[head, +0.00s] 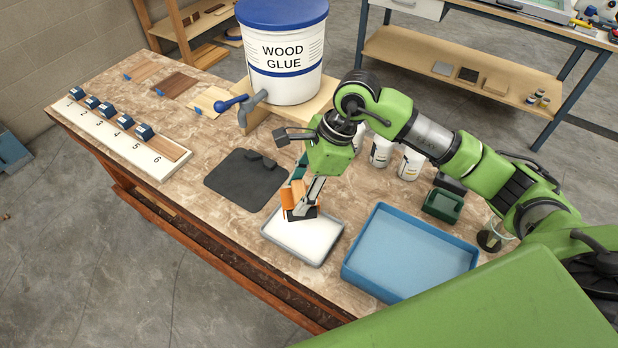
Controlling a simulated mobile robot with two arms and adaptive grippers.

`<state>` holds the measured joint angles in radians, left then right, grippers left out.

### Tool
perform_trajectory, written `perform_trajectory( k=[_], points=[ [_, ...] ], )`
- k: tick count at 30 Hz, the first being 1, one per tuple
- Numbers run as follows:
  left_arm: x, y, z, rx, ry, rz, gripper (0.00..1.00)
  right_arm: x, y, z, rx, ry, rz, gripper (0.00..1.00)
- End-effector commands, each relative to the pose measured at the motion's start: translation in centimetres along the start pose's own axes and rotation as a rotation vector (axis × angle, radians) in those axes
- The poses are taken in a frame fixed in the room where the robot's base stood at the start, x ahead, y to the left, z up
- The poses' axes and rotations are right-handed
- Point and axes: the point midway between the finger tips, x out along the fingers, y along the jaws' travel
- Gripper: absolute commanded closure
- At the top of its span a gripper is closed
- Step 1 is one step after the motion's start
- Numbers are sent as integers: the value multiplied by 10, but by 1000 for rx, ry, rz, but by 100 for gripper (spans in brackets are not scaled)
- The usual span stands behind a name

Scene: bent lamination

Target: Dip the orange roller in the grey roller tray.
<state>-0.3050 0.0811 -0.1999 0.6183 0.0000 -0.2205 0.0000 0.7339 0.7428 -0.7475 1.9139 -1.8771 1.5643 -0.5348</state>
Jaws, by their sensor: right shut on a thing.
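The orange roller (288,197) is held in my right gripper (300,213), which is shut on it. The roller is upright over the far part of the grey roller tray (327,254), and its lower end is hidden behind the gripper. The tray holds a white layer, and I cannot tell whether the roller touches it. My left gripper is not in view.
A blue tray (352,281) stands just right of the grey tray. A dark mat (225,185) lies to the left. A wood glue bucket (285,91) with a spout stands behind on a wooden stand. White bottles (381,152) stand behind my right arm.

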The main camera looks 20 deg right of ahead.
Motion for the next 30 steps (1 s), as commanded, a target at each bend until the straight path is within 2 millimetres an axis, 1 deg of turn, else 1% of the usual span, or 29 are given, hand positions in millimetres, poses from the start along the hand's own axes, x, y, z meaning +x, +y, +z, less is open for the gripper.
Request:
perform_trajectory(
  k=[8,17,18,21,25,30],
  points=[
    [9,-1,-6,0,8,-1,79,15,0,-6,-1,0,1,70],
    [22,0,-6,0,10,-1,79,42,0,-18,2,-1,1,70],
    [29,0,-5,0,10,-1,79,48,0,-20,1,0,-1,70],
    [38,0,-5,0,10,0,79,56,0,-24,1,0,-1,70],
    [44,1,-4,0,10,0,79,62,0,-26,1,0,-2,70],
    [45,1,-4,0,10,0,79,63,0,-26,1,-1,-2,70]
  ],
)
